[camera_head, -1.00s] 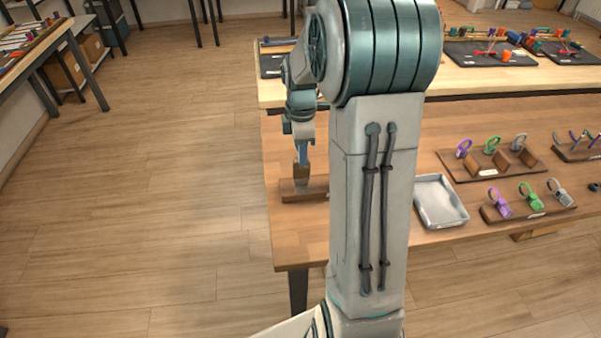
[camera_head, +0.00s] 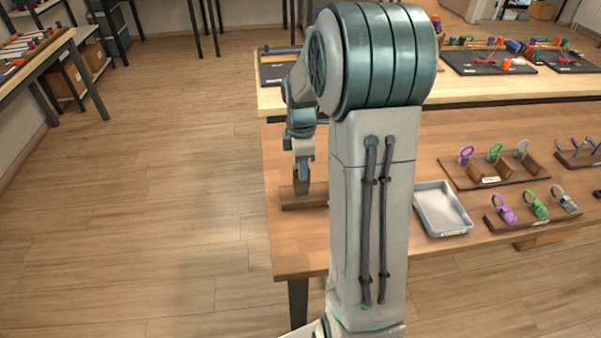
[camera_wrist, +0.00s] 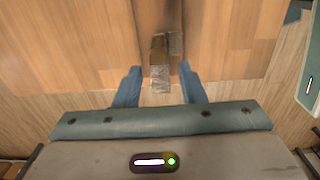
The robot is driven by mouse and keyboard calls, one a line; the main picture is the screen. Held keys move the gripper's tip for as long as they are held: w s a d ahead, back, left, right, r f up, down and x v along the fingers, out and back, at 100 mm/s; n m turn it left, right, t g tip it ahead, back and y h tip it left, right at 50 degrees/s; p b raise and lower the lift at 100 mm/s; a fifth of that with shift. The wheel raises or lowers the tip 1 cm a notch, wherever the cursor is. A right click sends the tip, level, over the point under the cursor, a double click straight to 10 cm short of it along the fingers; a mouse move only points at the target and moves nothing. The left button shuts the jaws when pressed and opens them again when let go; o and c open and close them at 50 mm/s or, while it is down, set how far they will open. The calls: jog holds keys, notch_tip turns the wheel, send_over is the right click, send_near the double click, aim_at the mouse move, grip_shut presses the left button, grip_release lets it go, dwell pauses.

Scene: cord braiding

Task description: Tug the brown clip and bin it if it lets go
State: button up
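In the head view a brown wooden post (camera_head: 301,187) stands on a flat wooden base (camera_head: 303,200) near the table's left edge. My gripper (camera_head: 303,175) is pointed down at the top of this post. In the wrist view my gripper (camera_wrist: 159,71) has its two blue fingers apart. A small block with a brown part (camera_wrist: 158,43) and a grey, worn-looking part (camera_wrist: 160,78) lies between them, with a gap on each side. I take the brown part to be the brown clip, but its shape is unclear. A shallow grey tray (camera_head: 442,207) sits right of my arm.
Right of the tray, wooden racks hold purple, green and grey clips (camera_head: 536,205), with a similar rack (camera_head: 490,168) behind. A farther table carries dark mats (camera_head: 490,62) with small coloured parts. The floor to the left is clear.

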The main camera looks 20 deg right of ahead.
grip_shut()
jog(key=shift+r, duration=0.1)
dwell(0.4)
dwell(0.5)
jog(key=shift+o, duration=2)
grip_release()
jog(key=shift+r+p, duration=2.4)
jog(key=shift+r, duration=0.45)
